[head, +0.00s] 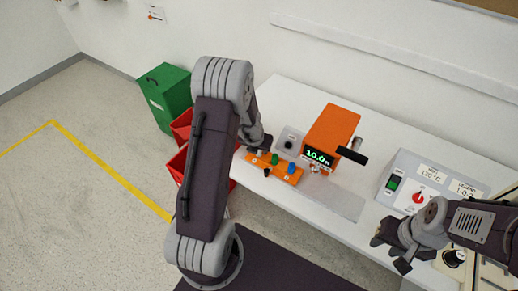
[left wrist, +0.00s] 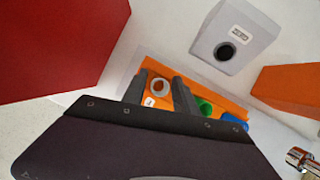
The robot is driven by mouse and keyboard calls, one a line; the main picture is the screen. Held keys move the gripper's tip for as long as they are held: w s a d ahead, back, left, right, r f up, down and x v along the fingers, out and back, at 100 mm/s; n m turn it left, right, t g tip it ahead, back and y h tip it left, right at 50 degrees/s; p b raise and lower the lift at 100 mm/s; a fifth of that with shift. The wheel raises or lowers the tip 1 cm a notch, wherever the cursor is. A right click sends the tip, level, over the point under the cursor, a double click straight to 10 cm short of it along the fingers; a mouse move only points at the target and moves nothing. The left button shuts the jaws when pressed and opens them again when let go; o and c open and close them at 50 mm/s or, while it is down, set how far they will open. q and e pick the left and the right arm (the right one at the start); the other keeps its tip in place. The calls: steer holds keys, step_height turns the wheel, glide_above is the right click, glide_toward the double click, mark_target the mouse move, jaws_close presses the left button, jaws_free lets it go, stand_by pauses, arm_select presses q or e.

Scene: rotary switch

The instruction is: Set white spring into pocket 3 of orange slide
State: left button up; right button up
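The orange slide (head: 288,179) lies on the white table, with a green part (head: 274,159) and a blue part (head: 291,168) on it. It also shows in the left wrist view (left wrist: 218,91), partly behind my gripper. My left gripper (head: 256,150) is low over the slide's left end. In the left wrist view its fingers (left wrist: 164,86) stand apart. Between them is a pale ring with a brown-orange centre (left wrist: 159,87); I cannot tell whether this is the white spring or a pocket rim. Gaps show beside it. My right gripper (head: 391,249) is open and empty, away from the slide.
A grey box with a dark round hole (head: 289,142) stands behind the slide. An orange device with a green display (head: 332,132) stands to the right, beyond it a grey control box (head: 418,183). Red bins (head: 181,125) and a green bin (head: 167,96) stand left of the table.

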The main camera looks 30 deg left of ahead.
arm_select(q)
steer(key=shift+r, duration=0.15)
steer(key=a+p+v, duration=0.1)
steer(key=p+v, duration=0.6)
steer(key=v, duration=0.4)
steer(key=s+d+r+m+h, duration=0.2)
steer(key=d+r+m, duration=0.2)
steer(key=d+m, duration=0.65)
steer(key=s+r+m+g, duration=0.1)
steer(key=s+m, duration=0.5)
steer(key=m, duration=0.7)
steer(key=s+r+m+g+y, duration=0.1)
steer(key=s+m, duration=0.5)
steer(key=m, duration=0.8)
steer(key=shift+d+g+p, duration=0.35)
steer(key=shift+d+g, duration=0.05)
steer(key=shift+g, duration=0.3)
steer(key=shift+r, duration=0.15)
